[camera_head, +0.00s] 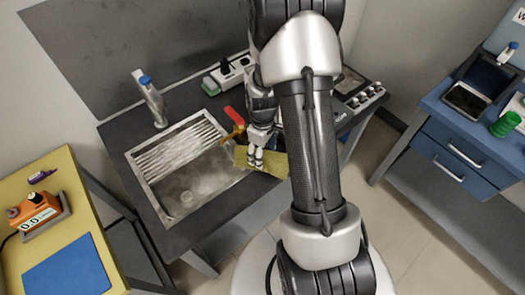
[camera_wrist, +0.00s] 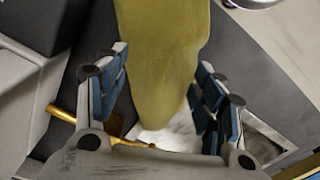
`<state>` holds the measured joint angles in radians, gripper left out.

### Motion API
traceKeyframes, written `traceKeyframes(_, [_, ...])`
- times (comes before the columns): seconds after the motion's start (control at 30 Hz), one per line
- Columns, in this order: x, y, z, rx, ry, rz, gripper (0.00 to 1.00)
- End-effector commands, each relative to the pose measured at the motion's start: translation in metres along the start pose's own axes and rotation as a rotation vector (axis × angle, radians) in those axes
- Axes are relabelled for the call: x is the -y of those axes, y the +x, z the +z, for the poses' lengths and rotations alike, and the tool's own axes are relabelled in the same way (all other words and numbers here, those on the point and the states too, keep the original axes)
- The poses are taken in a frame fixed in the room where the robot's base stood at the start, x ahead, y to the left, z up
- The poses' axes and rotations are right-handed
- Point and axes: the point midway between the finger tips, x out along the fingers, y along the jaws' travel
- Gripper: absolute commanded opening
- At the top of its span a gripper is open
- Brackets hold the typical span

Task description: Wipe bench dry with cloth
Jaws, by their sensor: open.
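The olive-yellow cloth (camera_head: 272,163) lies on the dark bench (camera_head: 200,222), just right of the sink; its left part reaches the sink's edge. In the wrist view the cloth (camera_wrist: 165,50) runs lengthwise between the two blue-padded fingers of my open gripper (camera_wrist: 160,85), with a gap at each side. I cannot tell whether the fingers touch the bench. No wet patch is clear on the bench.
The steel sink (camera_head: 150,205) with a ribbed drainer has a tap (camera_head: 150,98) behind it. A red-handled brass valve (camera_head: 234,118) stands close to my gripper. A yellow table (camera_head: 95,225) is at left, a blue cabinet (camera_head: 440,135) at right.

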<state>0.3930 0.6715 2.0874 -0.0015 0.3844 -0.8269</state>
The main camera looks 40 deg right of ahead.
Motion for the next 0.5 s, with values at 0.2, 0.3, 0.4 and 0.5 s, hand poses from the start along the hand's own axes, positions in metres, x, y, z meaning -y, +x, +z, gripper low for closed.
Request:
traceKeyframes(0.2, [0.0,0.0,0.0,0.0,0.0,0.0,0.67])
traceKeyframes(0.3, [0.0,0.0002,0.0,0.0,0.0,0.0,0.67])
traceKeyframes(0.4, [0.0,0.0019,0.0,0.0,0.0,0.0,0.67])
traceKeyframes(0.5, [0.0,0.0059,0.0,0.0,0.0,0.0,0.67])
